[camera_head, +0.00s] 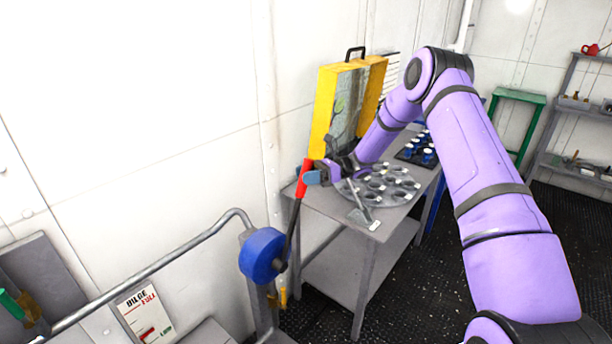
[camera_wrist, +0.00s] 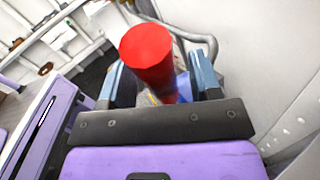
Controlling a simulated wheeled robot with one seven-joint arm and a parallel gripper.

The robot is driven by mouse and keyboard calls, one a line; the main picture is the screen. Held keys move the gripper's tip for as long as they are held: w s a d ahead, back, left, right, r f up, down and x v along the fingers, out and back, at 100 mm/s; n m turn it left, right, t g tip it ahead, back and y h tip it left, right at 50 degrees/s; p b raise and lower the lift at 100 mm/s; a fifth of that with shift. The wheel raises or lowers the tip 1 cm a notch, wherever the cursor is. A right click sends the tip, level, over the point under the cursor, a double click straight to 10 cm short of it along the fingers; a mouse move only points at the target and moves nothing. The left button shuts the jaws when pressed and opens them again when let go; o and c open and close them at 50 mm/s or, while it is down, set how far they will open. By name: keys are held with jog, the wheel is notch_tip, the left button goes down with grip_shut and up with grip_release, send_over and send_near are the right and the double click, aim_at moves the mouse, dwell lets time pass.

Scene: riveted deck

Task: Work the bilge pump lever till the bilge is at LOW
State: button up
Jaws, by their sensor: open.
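The bilge pump lever has a red grip (camera_head: 303,178) on a dark shaft that rises, leaning slightly right, from the blue pump body (camera_head: 262,254). My gripper (camera_head: 314,176) is at the red grip. In the wrist view its open fingers (camera_wrist: 158,78) stand on either side of the red grip (camera_wrist: 147,52), with gaps showing. The bilge gauge (camera_head: 134,312) is a white plate at lower left, with a red FULL above and a green word, apparently LOW, below. A red mark shows low on it, beside the green word; its exact reading is too small to tell.
A grey pipe rail (camera_head: 160,265) runs beside the pump. Behind the lever, a grey table (camera_head: 345,228) bears a round tray with cups (camera_head: 407,196), a scraper-like tool and a yellow case (camera_head: 324,112). A green stool (camera_head: 522,97) and shelves stand farther right.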

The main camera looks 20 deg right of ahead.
jog(key=shift+a, duration=0.1)
grip_shut()
jog(key=shift+s+a+r, duration=0.2)
jog(key=shift+a, duration=0.15)
jog(key=s+a+n+t+h, duration=0.1)
jog(key=s+a+h, duration=0.2)
jog(key=s+a, duration=0.3)
jog(key=s+a+n+h, duration=0.2)
jog(key=s+a+h, duration=0.2)
jog(key=a, duration=1)
jog(key=s, duration=0.3)
jog(key=shift+s+f+n+t+h, duration=0.15)
jog(key=shift+s+n+t+h, duration=0.15)
jog(key=shift+t, duration=0.1)
grip_release()
jog(key=shift+w, duration=0.1)
